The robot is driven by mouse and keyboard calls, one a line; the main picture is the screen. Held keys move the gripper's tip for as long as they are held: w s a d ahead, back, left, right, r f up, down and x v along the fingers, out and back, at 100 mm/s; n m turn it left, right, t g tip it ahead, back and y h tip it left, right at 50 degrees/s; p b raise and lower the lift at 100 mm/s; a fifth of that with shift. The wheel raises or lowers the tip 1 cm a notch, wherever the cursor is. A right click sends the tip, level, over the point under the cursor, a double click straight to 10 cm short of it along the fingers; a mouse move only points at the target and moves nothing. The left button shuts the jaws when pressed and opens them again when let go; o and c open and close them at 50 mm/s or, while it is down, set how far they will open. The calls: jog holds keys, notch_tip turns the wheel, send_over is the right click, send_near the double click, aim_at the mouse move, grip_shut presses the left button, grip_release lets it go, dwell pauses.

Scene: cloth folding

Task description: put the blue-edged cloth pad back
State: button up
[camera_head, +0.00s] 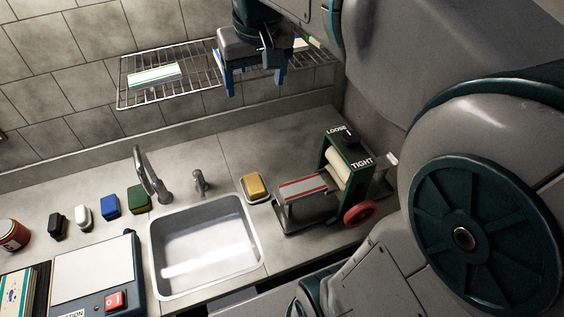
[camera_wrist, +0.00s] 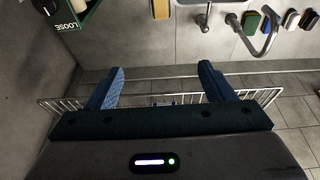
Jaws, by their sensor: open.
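I cannot pick out the blue-edged pad with certainty. A white pad with a teal-green stripe (camera_head: 153,75) lies on the left of the wire rack (camera_head: 125,95). A pale striped thing (camera_head: 300,43) shows on the rack right of my gripper, mostly hidden. My gripper (camera_head: 254,78) is at the rack's middle, its blue fingers spread and pointing down. The wrist view shows the fingers (camera_wrist: 160,82) wide apart with no pad seen between them; small blue bits show at the rack behind the gripper body. A white pad with red stripes (camera_head: 303,187) lies on the roller press (camera_head: 345,160).
The sink (camera_head: 205,245) and its tap (camera_head: 150,175) are below the rack. A yellow sponge (camera_head: 255,187) and several coloured blocks (camera_head: 110,203) stand along the counter. A device with a red switch (camera_head: 115,300) and striped cloths (camera_head: 12,290) are at the lower left.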

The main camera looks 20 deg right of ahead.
jog(key=s+f+t, duration=0.1)
jog(key=s+f, duration=1)
jog(key=s, duration=0.2)
jog(key=shift+s, duration=0.15)
notch_tip(320, 180, down, 7)
jog(key=b, duration=0.6)
jog(key=shift+w, duration=0.2)
jog(key=shift+d+f, duration=0.1)
